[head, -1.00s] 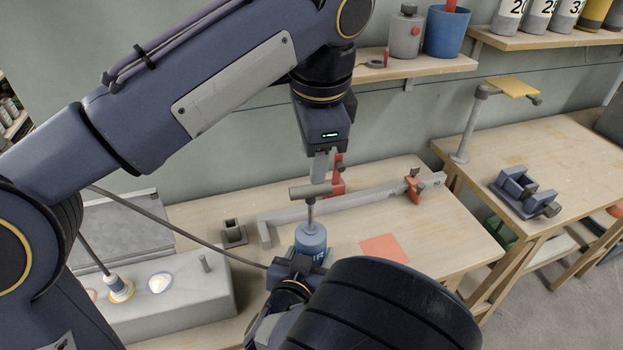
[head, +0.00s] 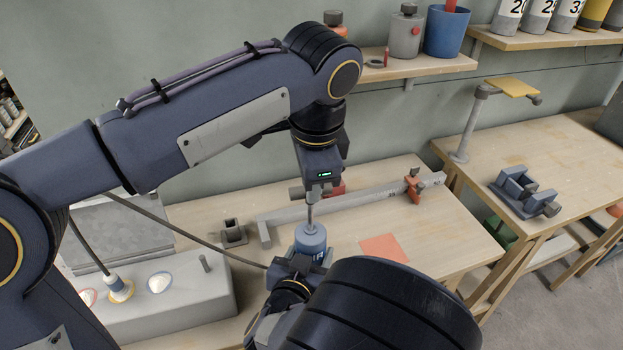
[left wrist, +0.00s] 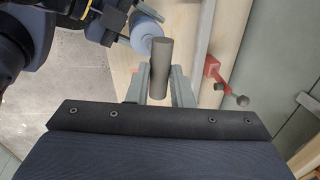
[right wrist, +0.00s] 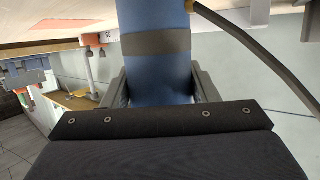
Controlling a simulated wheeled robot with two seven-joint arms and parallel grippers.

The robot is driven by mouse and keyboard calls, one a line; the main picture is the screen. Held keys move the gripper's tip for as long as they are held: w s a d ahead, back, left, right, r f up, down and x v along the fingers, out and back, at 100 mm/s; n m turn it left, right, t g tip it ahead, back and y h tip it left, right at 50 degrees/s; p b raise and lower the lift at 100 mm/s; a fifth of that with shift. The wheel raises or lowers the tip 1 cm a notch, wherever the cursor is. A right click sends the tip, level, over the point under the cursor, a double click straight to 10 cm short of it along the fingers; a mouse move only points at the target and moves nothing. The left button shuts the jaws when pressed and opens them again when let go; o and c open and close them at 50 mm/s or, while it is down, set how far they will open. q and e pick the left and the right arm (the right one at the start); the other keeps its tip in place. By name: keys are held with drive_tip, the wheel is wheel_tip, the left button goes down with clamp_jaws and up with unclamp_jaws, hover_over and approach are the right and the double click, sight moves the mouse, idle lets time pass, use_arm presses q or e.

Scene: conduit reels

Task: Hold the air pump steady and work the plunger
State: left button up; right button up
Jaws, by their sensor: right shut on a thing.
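The blue air pump (head: 310,240) stands upright on the workbench, its rod (head: 310,215) raised. My right gripper (head: 296,267) is shut on the pump's blue body, which fills the space between its fingers in the right wrist view (right wrist: 158,75). A dark band (right wrist: 156,45) circles the body there. My left gripper (head: 318,188) is over the plunger's grey T-handle (head: 296,193). In the left wrist view the handle (left wrist: 161,65) lies between the left fingers, which look open around it. My right arm hides the pump's lower part in the head view.
A grey box (head: 170,305) with a hose plug and coloured rings stands at the left. A hose (head: 165,222) runs across towards the pump. A long grey bar (head: 360,197) with a red clamp (head: 413,187) lies behind. An orange-red square (head: 384,248) lies on clear bench to the right.

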use_arm(q)
clamp_jaws()
wheel_tip(320, 180, down, 7)
drive_tip(key=shift+f, duration=0.15)
drive_tip(key=o, duration=0.5)
unclamp_jaws()
drive_tip(key=shift+f, duration=0.1)
drive_tip(key=shift+o, duration=1)
drive_tip(key=shift+r, duration=0.2)
wheel_tip(320, 180, up, 12)
drive_tip(key=s, duration=0.2)
drive_tip(key=shift+s+d+f, duration=0.15)
drive_tip(key=shift+d+f, duration=0.05)
drive_tip(key=shift+d, duration=0.1)
